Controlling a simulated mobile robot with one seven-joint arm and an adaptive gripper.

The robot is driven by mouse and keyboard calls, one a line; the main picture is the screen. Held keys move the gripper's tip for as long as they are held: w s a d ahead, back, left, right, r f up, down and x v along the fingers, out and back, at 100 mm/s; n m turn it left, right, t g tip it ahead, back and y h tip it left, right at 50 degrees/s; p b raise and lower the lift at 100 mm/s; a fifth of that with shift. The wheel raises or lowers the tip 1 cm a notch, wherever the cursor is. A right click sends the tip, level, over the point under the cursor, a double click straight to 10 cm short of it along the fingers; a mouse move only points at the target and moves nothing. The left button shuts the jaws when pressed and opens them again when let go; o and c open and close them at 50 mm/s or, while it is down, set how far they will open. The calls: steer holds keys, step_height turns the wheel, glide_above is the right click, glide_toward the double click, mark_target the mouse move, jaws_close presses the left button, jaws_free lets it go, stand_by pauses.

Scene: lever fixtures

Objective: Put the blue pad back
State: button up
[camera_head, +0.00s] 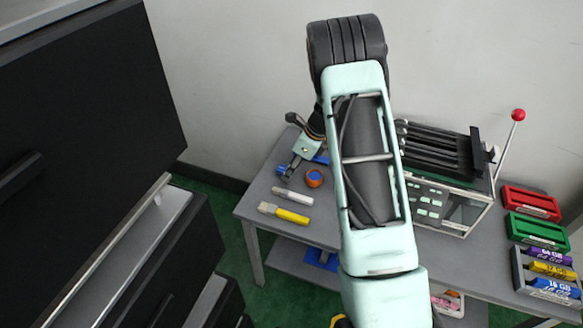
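Blue parts (321,160) show on both sides of my gripper (287,172), at the far left of the grey table. They may be one blue pad partly hidden behind the gripper, but I cannot tell for sure. My gripper points down and left at this spot, low over the table. Its fingers are small and dark here, and I cannot see whether they are open or shut on the blue thing. Another flat blue piece (322,258) lies below, on the lower shelf.
An orange-blue round object (314,178), a white marker-like stick (292,196) and a yellow one (284,213) lie near my gripper. A lever machine (445,190) with a red knob stands right. Red, green and grey trays (545,285) line the right end. Black drawers (150,250) stand left.

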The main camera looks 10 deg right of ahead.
steer(key=p+v, duration=0.3)
steer(key=v, duration=0.9)
steer(key=shift+r, duration=0.2)
steer(key=shift+a, duration=0.1)
